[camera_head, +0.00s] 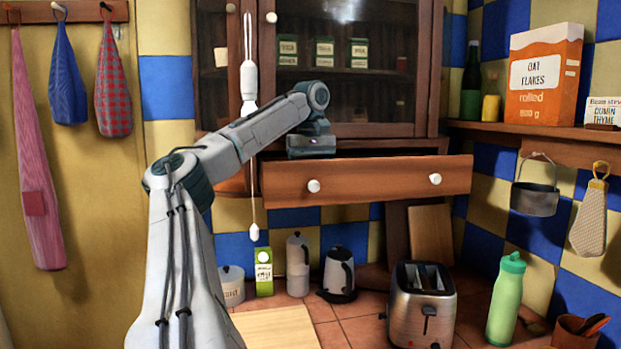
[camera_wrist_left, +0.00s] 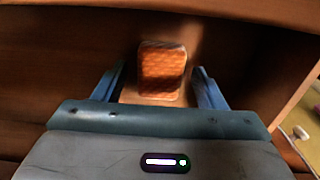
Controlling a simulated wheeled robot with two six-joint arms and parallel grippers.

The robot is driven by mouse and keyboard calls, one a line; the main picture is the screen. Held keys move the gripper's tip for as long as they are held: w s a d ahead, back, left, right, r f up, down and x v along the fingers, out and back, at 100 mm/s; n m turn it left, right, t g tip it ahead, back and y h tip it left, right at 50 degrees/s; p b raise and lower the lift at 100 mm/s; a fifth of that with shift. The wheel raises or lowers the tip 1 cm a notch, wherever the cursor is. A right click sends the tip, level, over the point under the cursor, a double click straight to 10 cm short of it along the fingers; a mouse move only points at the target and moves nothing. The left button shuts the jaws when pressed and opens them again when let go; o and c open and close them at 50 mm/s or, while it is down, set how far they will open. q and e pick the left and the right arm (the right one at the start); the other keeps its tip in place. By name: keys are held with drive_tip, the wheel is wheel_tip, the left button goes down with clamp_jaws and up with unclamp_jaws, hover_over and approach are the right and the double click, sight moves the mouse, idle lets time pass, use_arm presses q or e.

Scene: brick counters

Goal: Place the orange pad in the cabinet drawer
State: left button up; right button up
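The cabinet drawer (camera_head: 365,181) is pulled open below the glass-fronted cabinet, with two white knobs on its front. My left gripper (camera_head: 311,147) is over the drawer, behind its front, and its fingers are hidden in the head view. In the left wrist view the orange pad (camera_wrist_left: 162,72), textured and block-like, is inside the wooden drawer. The left gripper's two blue fingers (camera_wrist_left: 159,76) stand apart on either side of the pad, with gaps showing. The pad cannot be seen in the head view. My right gripper is in neither view.
A toaster (camera_head: 422,305), a green bottle (camera_head: 506,300), a kettle (camera_head: 338,274) and a green carton (camera_head: 263,271) stand on the counter below. A white pull cord (camera_head: 249,80) hangs beside the left arm. A shelf (camera_head: 540,129) is at right.

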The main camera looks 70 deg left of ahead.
use_arm(q)
drive_tip(key=shift+d+r, duration=0.1)
drive_tip(key=shift+r, duration=0.05)
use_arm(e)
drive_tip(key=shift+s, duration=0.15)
use_arm(q)
drive_tip(key=shift+r+p, duration=0.2)
drive_tip(key=shift+p, duration=0.1)
wheel_tip(320, 180, up, 5)
drive_tip(key=shift+f+p, duration=0.1)
drive_tip(key=shift+p, duration=0.7)
wheel_tip(320, 180, up, 7)
drive_tip(key=p, duration=0.1)
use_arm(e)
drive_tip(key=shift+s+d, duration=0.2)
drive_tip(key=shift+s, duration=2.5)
use_arm(q)
drive_tip(key=shift+p, duration=0.3)
